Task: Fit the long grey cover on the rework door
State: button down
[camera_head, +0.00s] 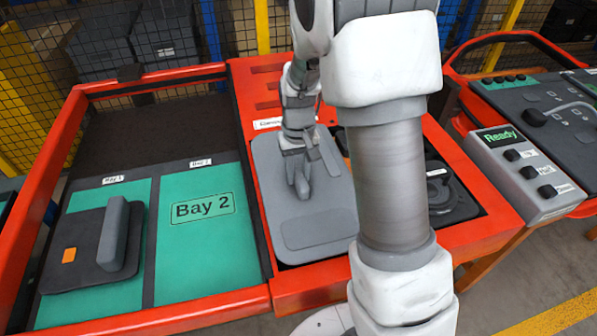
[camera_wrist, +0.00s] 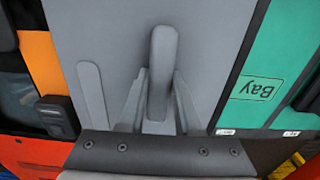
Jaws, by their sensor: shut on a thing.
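My gripper (camera_head: 298,180) is shut on a grey bar with a rounded end (camera_wrist: 162,60), which looks like the long grey cover. The fingers stand on both sides of it in the wrist view (camera_wrist: 158,100). The bar is over a large grey door panel (camera_head: 272,180) in the orange bench, also in the wrist view (camera_wrist: 110,25); I cannot tell whether they touch. A long rounded strip (camera_wrist: 92,95) shows on the panel beside the gripper.
Bay 2 (camera_head: 205,265) is an empty green mat. Orange rails (camera_head: 165,318) edge the bays. Dark round parts (camera_head: 448,190) lie right of the grey panel, partly behind my arm. A control box reading "Ready" (camera_head: 512,160) stands at the right.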

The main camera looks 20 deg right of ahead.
jog(key=shift+f, duration=0.45)
dwell(0.3)
jog(key=c, duration=0.5)
grip_release()
jog(key=shift+f, duration=0.1)
notch_tip(320, 180, up, 18)
jog(key=shift+f+p, duration=0.25)
jog(key=shift+p, duration=1)
